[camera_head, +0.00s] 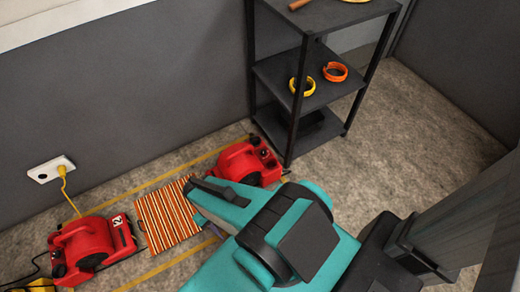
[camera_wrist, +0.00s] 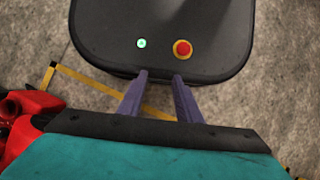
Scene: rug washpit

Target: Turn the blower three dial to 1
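Two red blowers stand on the floor in the head view. I cannot tell which is blower three, and no dial setting is readable. A red blower (camera_wrist: 22,118) also shows at the left edge of the wrist view, cut off. My gripper (camera_wrist: 160,82) has its two purple-grey fingers apart with nothing between them. It is mostly hidden in the head view.
A striped orange rug (camera_head: 166,217) lies between the blowers. A black shelf (camera_head: 273,72) holds a yellow ring (camera_head: 302,87) and an orange ring (camera_head: 335,72). A yellow cord runs from the wall socket (camera_head: 51,169). Floor right of the shelf is clear.

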